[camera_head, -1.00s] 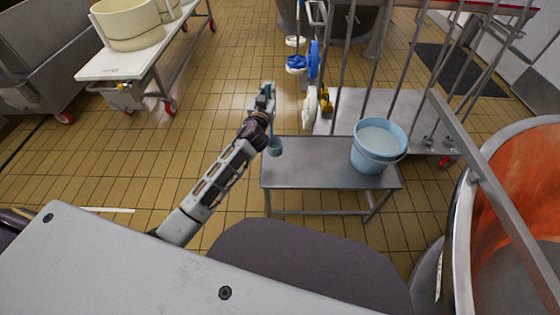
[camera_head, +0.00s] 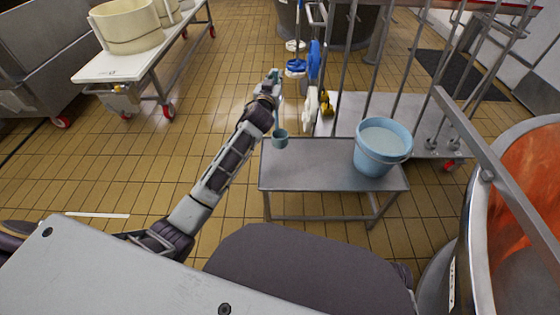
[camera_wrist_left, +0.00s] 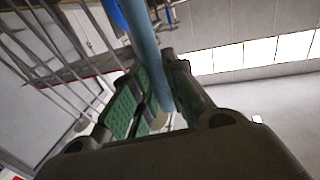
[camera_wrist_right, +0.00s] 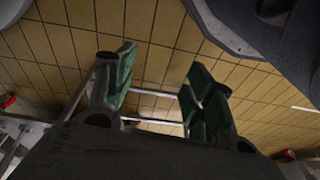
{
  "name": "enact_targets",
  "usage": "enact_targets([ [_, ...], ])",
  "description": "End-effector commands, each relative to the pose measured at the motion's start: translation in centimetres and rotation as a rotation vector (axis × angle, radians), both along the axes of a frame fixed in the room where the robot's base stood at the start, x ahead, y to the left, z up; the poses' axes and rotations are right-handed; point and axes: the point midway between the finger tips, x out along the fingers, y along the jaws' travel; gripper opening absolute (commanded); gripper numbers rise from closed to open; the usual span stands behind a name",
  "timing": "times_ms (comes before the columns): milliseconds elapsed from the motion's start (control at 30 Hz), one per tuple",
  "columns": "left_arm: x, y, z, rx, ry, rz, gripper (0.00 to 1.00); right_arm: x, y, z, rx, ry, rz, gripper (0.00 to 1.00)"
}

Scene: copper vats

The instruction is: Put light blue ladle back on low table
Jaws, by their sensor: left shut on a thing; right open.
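My left gripper (camera_head: 272,82) is shut on the handle of the light blue ladle. The ladle's bowl (camera_head: 280,138) hangs below the gripper, over the left back edge of the low table (camera_head: 310,178) in the head view; I cannot tell whether it touches the top. In the left wrist view the blue handle (camera_wrist_left: 146,48) runs between the green-padded fingers. The low table is grey metal. My right gripper (camera_wrist_right: 163,90) is open and empty in the right wrist view, with floor tiles and metal bars beyond it; it is not seen in the head view.
A light blue bucket (camera_head: 383,146) stands on the right part of the low table; the table's left part is bare. A rack with metal bars (camera_head: 405,118) and hanging tools stands behind. A copper vat (camera_head: 525,215) is at the right. A white trolley (camera_head: 120,66) is at the back left.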

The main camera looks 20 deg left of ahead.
Motion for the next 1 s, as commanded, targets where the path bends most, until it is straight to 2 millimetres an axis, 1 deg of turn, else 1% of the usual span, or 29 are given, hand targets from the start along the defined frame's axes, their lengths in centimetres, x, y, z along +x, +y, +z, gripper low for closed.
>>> enact_targets([
  [200,0.0,0.0,0.1,0.000,-0.001,0.000,0.00,0.0,0.0,0.0,0.000,0.000,0.000,0.54],
  [333,0.0,0.0,-0.4,0.000,0.000,0.000,0.00,0.0,0.0,0.1,0.001,-0.003,0.000,0.54],
  [467,0.0,0.0,-1.7,0.000,0.001,0.001,0.00,0.2,0.1,0.4,0.006,-0.012,0.001,0.54],
  [567,0.0,0.0,-3.2,0.000,0.002,-0.001,0.00,0.3,0.3,0.9,0.011,-0.022,0.002,0.54],
  [733,0.0,-0.1,-5.4,0.000,0.002,-0.001,0.00,0.5,0.5,2.2,0.022,-0.045,0.004,0.54],
  [833,0.0,-0.1,-6.1,0.000,0.000,0.000,0.00,0.5,0.6,2.6,0.025,-0.052,0.005,0.54],
  [1000,0.0,0.0,-6.2,-0.001,0.000,0.000,0.00,0.5,0.6,2.9,0.026,-0.054,0.005,0.54],
])
